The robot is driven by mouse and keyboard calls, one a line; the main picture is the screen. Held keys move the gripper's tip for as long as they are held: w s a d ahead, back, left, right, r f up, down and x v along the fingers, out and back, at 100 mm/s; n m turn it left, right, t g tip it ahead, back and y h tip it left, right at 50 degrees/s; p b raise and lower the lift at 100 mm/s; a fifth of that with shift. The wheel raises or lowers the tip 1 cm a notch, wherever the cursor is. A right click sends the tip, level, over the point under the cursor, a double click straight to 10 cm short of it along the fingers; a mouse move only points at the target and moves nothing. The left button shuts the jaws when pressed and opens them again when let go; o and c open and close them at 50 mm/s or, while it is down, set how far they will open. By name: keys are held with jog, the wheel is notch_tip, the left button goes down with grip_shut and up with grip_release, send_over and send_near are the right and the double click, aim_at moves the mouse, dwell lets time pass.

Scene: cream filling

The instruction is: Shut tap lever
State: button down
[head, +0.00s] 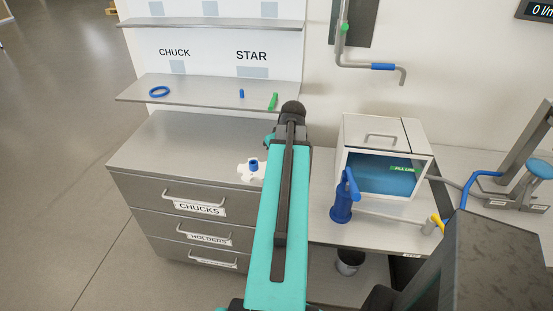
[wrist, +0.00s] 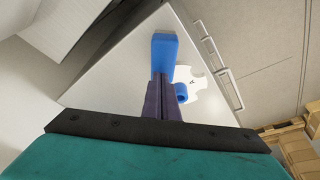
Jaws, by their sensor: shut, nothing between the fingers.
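A wall pipe (head: 352,66) with a down-turned spout (head: 403,78) is at the top of the head view. It carries a green part (head: 345,27) and a blue sleeve (head: 383,67). A small yellow fitting (head: 437,221) sits on the right bench. I cannot tell for certain which part is the tap lever. My arm hides my gripper in the head view.
A shelf (head: 205,92) holds a blue ring, a blue peg and a green piece. A wall display (head: 541,10) reads zero. Floor at left is clear.

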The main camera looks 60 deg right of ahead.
jog(key=shift+r, duration=0.15)
jog(key=p+v, duration=0.6)
jog(key=v, duration=0.3)
jog(key=shift+s+r, duration=0.25)
jog(key=shift+r, duration=0.1)
dwell(0.4)
jog(key=shift+a, duration=0.1)
jog(key=w+d+f+g+y+b, duration=0.1)
jog(key=w+d+f+g+b, duration=0.2)
jog(key=w+b, duration=0.5)
jog(key=shift+d+f+y+b, duration=0.2)
jog(key=shift+f+y+b, duration=0.25)
jog(key=shift+b, duration=2.3)
